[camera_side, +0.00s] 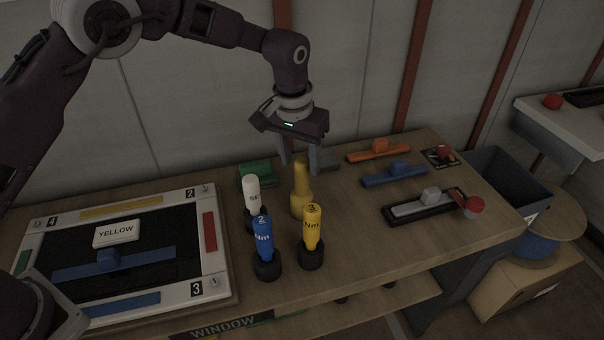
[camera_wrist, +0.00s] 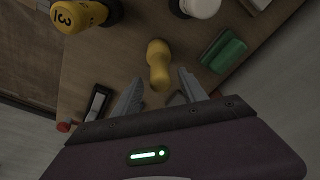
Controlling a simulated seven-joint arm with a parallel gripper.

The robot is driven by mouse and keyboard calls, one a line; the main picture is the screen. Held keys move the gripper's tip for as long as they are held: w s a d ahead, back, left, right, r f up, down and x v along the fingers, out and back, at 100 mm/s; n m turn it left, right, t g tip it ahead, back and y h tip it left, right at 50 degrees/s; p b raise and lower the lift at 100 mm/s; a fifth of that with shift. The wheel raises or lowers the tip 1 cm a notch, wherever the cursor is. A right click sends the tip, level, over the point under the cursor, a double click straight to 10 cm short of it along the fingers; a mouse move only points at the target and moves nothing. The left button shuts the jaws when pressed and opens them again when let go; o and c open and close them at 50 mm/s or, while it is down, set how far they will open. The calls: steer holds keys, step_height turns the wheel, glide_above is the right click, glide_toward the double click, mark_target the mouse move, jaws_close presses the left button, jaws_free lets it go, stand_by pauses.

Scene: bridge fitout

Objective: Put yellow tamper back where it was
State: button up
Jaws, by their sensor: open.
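The yellow tamper (camera_side: 301,188) stands upright on the wooden bench, behind the yellow torque driver marked 3 Nm. My gripper (camera_side: 300,160) points down over the tamper, open, with its fingers about the tamper's narrow upper end in the side view. In the wrist view my gripper (camera_wrist: 156,92) shows two spread fingers with the tamper (camera_wrist: 158,64) between and just beyond their tips. I cannot tell whether either finger touches it. The tamper's base is partly hidden by the yellow driver in the side view.
Close by stand a white driver (camera_side: 251,196), a blue driver (camera_side: 263,243) and the yellow driver (camera_side: 311,232). A green block (camera_side: 255,172) lies behind them. A framed board (camera_side: 215,262) with a YELLOW card (camera_side: 116,233) is at left. Orange (camera_side: 378,151) and blue (camera_side: 395,174) bars lie at right.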

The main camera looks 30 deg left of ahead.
step_height(320, 180, up, 6)
steer(key=s, duration=0.1)
steer(key=shift+r, duration=0.15)
steer(key=s+a+r+t, duration=0.1)
steer(key=s+a+r, duration=0.4)
steer(key=s+r, duration=0.25)
steer(key=s+a+r+t, duration=0.1)
steer(key=s+a+r, duration=0.55)
steer(key=s, duration=0.25)
steer(key=s+a+f+t, duration=0.1)
steer(key=s+f, duration=0.1)
steer(key=s, duration=0.7)
steer(key=s+a+f, duration=0.1)
steer(key=s+a, duration=0.1)
steer(key=s, duration=0.7)
steer(key=shift+f+t, duration=0.4)
